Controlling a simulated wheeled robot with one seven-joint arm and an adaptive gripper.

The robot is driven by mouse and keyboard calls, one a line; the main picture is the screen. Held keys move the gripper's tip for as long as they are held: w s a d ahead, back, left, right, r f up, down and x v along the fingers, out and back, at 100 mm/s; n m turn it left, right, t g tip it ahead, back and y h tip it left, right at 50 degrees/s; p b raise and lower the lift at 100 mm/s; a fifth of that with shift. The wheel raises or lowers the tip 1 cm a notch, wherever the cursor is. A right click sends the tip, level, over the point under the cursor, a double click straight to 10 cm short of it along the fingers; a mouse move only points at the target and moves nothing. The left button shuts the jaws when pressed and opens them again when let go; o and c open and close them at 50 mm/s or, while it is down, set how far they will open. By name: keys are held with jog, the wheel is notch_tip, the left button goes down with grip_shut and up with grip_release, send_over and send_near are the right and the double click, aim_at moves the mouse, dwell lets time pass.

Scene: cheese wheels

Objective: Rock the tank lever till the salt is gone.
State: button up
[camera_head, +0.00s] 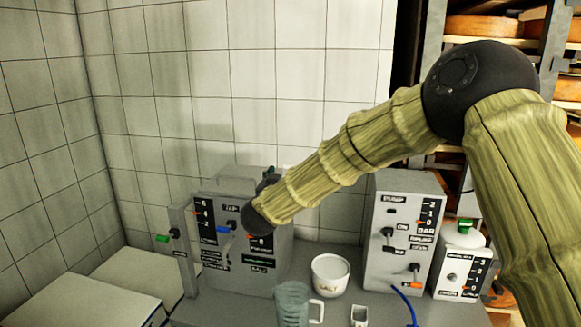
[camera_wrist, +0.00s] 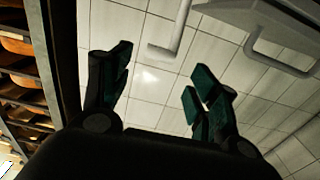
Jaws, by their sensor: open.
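The grey tank unit (camera_head: 238,268) stands against the tiled wall, with black scales and labels, one reading SALT. A blue-tipped lever (camera_head: 223,230) shows on its front, and a green-tipped lever (camera_head: 162,238) sticks out at its left side. I cannot tell which is the tank lever. My arm crosses in front of the unit and hides part of its front and top. In the wrist view my gripper (camera_wrist: 160,78) is open, with nothing between its dark green fingers. A pale grey rod (camera_wrist: 172,38) and a grey body (camera_wrist: 270,30) show beyond the fingers. The salt level cannot be read.
A white SALT pot (camera_head: 330,275) and a clear jug (camera_head: 292,303) stand on the grey bench. A pump box (camera_head: 400,235) with a blue hose and a smaller white device (camera_head: 460,270) stand right. Cheese shelves (camera_head: 490,28) rise behind my arm.

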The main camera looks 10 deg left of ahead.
jog(key=w+p, duration=0.2)
jog(key=w, duration=0.6)
jog(key=shift+w, duration=0.25)
